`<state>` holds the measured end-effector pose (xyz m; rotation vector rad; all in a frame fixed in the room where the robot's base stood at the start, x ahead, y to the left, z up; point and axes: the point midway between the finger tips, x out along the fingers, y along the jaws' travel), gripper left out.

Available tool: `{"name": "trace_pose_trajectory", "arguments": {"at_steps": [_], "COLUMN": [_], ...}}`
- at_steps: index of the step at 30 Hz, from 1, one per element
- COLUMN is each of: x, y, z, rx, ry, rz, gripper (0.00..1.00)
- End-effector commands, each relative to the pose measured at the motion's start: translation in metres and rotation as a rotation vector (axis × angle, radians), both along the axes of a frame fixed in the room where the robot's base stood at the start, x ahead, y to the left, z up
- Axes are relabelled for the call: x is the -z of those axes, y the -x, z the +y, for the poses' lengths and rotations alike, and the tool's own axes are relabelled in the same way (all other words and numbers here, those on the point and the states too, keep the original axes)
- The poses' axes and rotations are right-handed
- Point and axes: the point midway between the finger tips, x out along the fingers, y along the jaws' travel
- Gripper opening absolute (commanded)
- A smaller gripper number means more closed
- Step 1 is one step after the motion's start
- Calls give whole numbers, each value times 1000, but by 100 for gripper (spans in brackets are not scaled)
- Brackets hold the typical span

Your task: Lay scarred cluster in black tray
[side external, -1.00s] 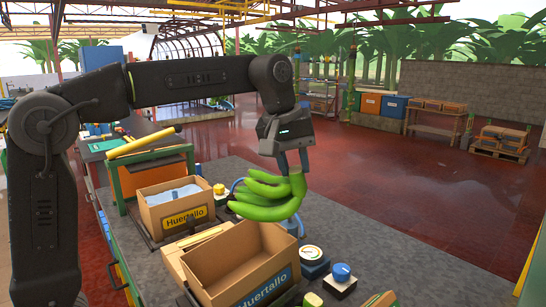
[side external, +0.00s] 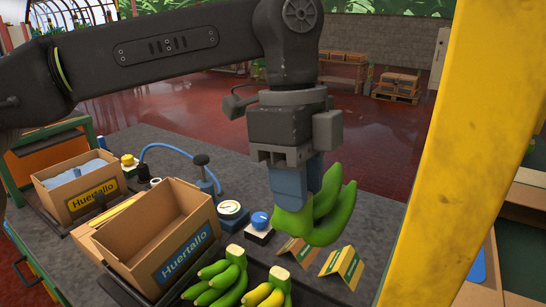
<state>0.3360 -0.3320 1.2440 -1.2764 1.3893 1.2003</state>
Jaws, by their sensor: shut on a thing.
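My gripper (side external: 298,185) is shut on a green banana cluster (side external: 328,218) and holds it in the air above the grey bench, right of the blue-knobbed box. The blue fingers are at the cluster's crown, and its fingers spread to the right and below. I cannot make out a scar on it. At the bottom edge, a green cluster (side external: 220,278) and a yellower cluster (side external: 268,290) lie in what looks like a black tray (side external: 310,292), mostly cut off by the frame.
An open Huertallo carton (side external: 150,235) with a blue label stands left of the held cluster. A carton with a yellow label (side external: 80,187) stands behind it. A gauge (side external: 230,210), a blue-knobbed box (side external: 259,225) and small tent cards (side external: 342,265) are close below. A yellow post (side external: 440,150) rises at right.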

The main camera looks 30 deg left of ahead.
Motion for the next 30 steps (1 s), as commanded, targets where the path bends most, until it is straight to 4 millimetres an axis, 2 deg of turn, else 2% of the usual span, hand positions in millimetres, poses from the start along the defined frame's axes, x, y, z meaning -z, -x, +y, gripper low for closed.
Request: {"name": "trace_pose_trajectory", "arguments": {"at_steps": [7, 14, 18, 25, 30], "x": [0, 29, 59, 129, 159], "y": [21, 20, 20, 20, 19], "z": [-26, -23, -23, -23, -24], "rx": [270, 254, 252, 251, 252], "ry": [6, 5, 5, 7, 10], "rz": [-19, -25, -31, -49, -62], "gripper": [0, 0, 0, 0, 0]}}
